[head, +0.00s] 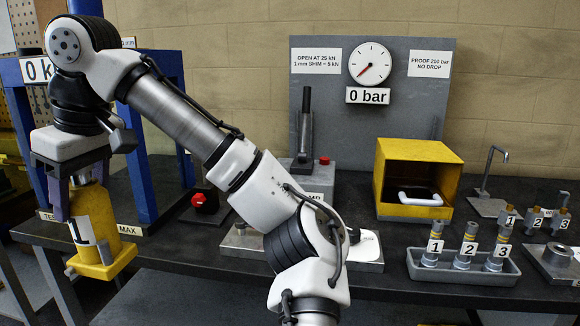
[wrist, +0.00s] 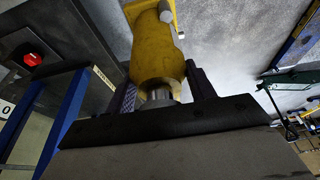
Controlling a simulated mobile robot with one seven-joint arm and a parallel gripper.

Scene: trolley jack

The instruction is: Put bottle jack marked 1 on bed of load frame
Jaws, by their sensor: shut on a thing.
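The yellow bottle jack marked 1 (head: 97,205) hangs upright in my gripper (head: 80,183) at the left of the head view. My gripper is shut on its upper neck. The jack (wrist: 157,52) also shows in the wrist view, between the two fingers (wrist: 160,92). The load frame is blue, with an upright (head: 138,150) just right of the jack and a "0 k…" sign on its crossbeam. The jack appears in front of the frame, covering much of its bed and the label strip (head: 130,230). I cannot tell the gap between jack base and bed.
A red knob (head: 205,201) sits right of the frame. A grey tray (head: 463,275) holds numbered cylinders. My arm crosses the middle of the head view.

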